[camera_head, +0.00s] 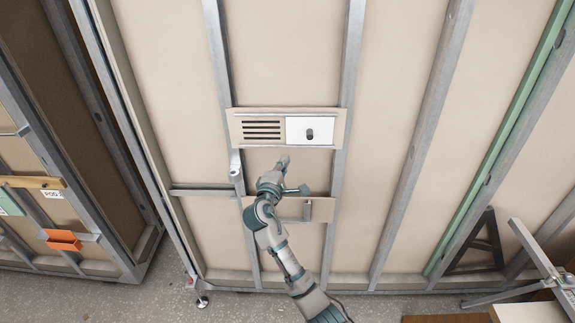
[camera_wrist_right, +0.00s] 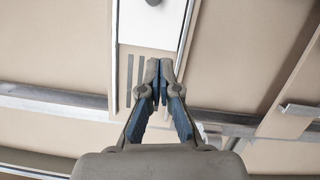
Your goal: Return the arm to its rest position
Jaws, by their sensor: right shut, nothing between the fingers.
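My right arm reaches up from the bottom of the head view toward the wall panel. My right gripper (camera_head: 284,162) is just below the vent panel (camera_head: 236,129) and looks clear of it, though the exact gap cannot be told. In the wrist view the right gripper (camera_wrist_right: 159,68) has its two fingertips together with nothing between them. The vent panel has dark slots on the left and a white plate (camera_head: 296,130) with a dark knob (camera_head: 310,134) on the right. The white plate also shows at the top of the wrist view (camera_wrist_right: 150,30). My left gripper is not in view.
Metal studs (camera_head: 345,75) frame the beige wall. A lower board (camera_head: 320,210) with a small bracket sits behind my arm. An orange holder (camera_head: 63,240) is at the left. A black triangular frame (camera_head: 478,245) and a grey metal stand (camera_head: 540,262) are at the lower right.

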